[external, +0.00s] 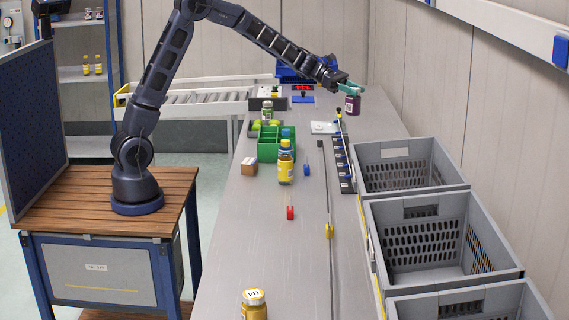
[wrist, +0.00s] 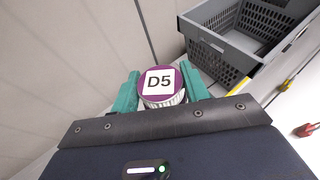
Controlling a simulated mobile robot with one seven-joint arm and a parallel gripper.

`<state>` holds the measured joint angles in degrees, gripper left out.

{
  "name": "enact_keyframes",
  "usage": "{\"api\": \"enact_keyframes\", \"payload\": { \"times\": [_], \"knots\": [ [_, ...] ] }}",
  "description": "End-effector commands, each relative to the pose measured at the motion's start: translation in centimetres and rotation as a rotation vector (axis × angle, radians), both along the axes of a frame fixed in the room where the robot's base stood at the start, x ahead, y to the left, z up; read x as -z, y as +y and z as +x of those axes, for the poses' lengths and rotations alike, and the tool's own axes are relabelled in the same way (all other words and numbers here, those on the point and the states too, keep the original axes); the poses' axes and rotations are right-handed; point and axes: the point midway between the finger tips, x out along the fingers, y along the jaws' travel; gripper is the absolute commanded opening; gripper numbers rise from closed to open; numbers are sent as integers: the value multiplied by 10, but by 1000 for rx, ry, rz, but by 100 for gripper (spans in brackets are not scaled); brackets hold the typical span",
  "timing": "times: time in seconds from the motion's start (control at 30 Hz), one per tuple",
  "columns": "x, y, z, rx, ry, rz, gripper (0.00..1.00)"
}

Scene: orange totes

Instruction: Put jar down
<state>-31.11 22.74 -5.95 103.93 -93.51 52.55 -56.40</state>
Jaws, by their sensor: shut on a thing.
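A purple jar (external: 352,104) is at the far end of the long grey table in the external view, near the back wall. In the wrist view the jar's purple lid (wrist: 158,84) shows a white label reading D5. My gripper (external: 350,87) has teal fingers and is shut on this jar; in the wrist view the fingers (wrist: 160,92) sit on both sides of it. The jar looks upright. I cannot tell whether its base touches the table.
Grey crates (external: 410,168) line the table's right side; one also shows in the wrist view (wrist: 222,50). A yellow jar (external: 285,168), a green bin (external: 270,143) and a dark rack (external: 343,165) stand mid-table. Another yellow-lidded jar (external: 254,305) is at the near end. A white device (external: 323,128) lies nearer than the purple jar.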

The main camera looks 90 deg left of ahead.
Motion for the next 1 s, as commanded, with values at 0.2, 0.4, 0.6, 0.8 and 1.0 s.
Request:
{"api": "enact_keyframes", "payload": {
  "times": [0.2, 0.4, 0.6, 0.8, 1.0],
  "knots": [
    [-1, -99, -1, 163, -2, 1, 11],
    [-2, -185, -13, 309, -4, 1, 11],
    [-1, -269, -35, 460, -3, 1, 11],
    [-2, -350, -67, 612, -5, 2, 11],
    [-1, -426, -109, 769, -5, 2, 11]
  ]
}}
